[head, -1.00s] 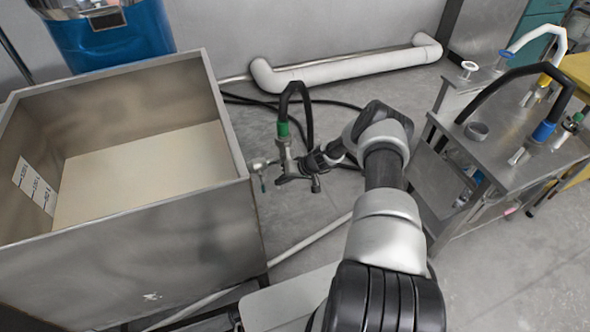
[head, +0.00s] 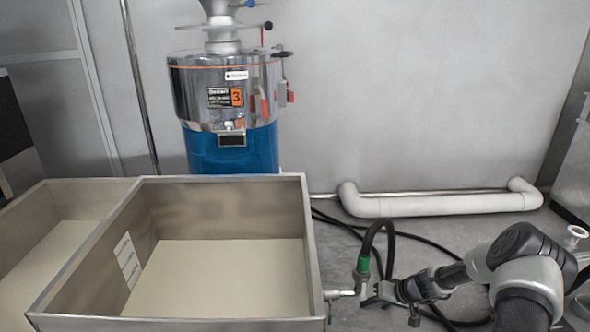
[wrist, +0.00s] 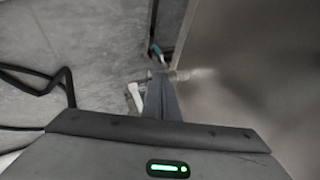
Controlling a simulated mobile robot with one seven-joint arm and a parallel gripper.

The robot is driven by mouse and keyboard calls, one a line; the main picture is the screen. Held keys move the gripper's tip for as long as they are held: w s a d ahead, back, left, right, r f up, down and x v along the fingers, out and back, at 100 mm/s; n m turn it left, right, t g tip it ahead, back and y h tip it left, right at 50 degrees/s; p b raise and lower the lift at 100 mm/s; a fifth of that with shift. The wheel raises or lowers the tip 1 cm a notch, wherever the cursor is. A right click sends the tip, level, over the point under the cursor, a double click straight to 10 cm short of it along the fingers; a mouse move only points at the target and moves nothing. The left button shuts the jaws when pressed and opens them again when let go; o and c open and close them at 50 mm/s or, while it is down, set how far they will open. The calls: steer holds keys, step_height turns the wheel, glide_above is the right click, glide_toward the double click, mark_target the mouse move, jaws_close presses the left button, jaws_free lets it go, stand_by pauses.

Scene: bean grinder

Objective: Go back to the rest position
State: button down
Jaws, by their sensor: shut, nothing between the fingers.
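My gripper (head: 378,294) is at the lower right of the head view, at the side of the steel tank (head: 230,325), close to a pipe valve with a green collar (head: 363,265). In the wrist view, the dark fingers of my gripper (wrist: 160,82) are together, with nothing seen between them. A white handle (wrist: 133,95) shows just left of the fingertips. Whether the fingers touch the valve cannot be told.
The tank's rim and side wall are right beside my gripper. Black hoses (head: 420,239) lie on the floor behind it. A white pipe (head: 440,206) runs along the wall. The blue and steel grinder (head: 230,150) stands behind the tank.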

steer(key=s+a+r+n+g+h, duration=0.1)
steer(key=s+a+r, duration=0.25)
steer(key=r, duration=0.75)
steer(key=s+a+r+n+h, duration=0.15)
steer(key=a+r, duration=0.25)
steer(key=r, duration=0.8)
steer(key=s+a+r+g+h, duration=0.1)
steer(key=s+a+r, duration=0.25)
steer(key=r, duration=0.75)
steer(key=s+a+r+m+t+h, duration=0.1)
steer(key=s+r, duration=0.5)
steer(key=s, duration=0.6)
steer(key=s+a+r+m+t+h, duration=0.15)
steer(key=s+r, duration=0.45)
steer(key=s, duration=0.6)
step_height(320, 180, up, 23)
steer(key=d+n+p, duration=0.1)
steer(key=p, duration=2.1)
steer(key=shift+s+y, duration=0.2)
steer(key=shift+y, duration=0.1)
